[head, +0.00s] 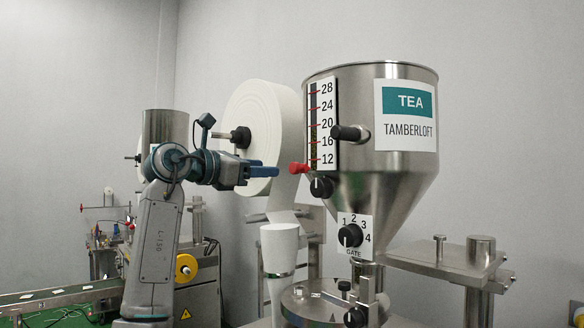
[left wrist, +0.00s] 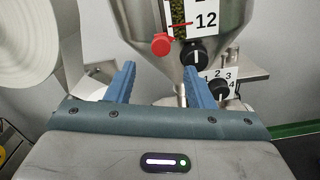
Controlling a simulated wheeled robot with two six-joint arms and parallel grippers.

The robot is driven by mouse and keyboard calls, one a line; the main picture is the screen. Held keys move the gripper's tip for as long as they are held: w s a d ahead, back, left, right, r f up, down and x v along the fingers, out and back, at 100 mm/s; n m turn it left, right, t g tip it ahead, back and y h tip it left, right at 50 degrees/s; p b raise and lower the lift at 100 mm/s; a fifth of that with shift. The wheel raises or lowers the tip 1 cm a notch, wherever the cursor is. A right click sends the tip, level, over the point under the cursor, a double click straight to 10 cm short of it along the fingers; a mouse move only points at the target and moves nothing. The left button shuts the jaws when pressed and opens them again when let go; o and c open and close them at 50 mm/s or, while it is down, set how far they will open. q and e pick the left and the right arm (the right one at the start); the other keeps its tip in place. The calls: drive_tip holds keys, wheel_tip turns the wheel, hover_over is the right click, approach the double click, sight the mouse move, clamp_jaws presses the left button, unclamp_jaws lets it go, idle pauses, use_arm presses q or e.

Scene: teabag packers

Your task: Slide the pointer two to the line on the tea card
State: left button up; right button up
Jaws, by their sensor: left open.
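The steel tea hopper (head: 410,180) carries a white number scale (head: 331,128) marked 12 to 28 and a TEA TAMBERLOFT card (head: 406,139). A red pointer knob (head: 298,168) stands at the lower left of the scale, near 12; it also shows in the left wrist view (left wrist: 162,45). My left gripper (head: 277,171) is just left of the red knob, open and apparently empty. In the left wrist view its blue fingers (left wrist: 160,72) point toward the hopper, with the red knob beyond the gap between them. My right gripper is not in view.
A black knob (head: 321,187) sits just right of the red one, and a gate dial (head: 350,235) numbered 1 to 4 is below. Another black knob (head: 349,133) sticks out beside the scale. A white paper roll (head: 264,115) stands behind my left gripper.

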sight(292, 169)
use_arm(q)
drive_tip(key=p+x, duration=0.3)
drive_tip(key=x, duration=0.5)
drive_tip(key=shift+w+d+r+p, duration=0.1)
drive_tip(key=shift+w+d+p, duration=0.05)
drive_tip(key=shift+d+p, duration=0.2)
drive_tip(key=shift+w+d, duration=0.2)
drive_tip(key=shift+w, duration=0.15)
drive_tip(key=shift+c, duration=0.2)
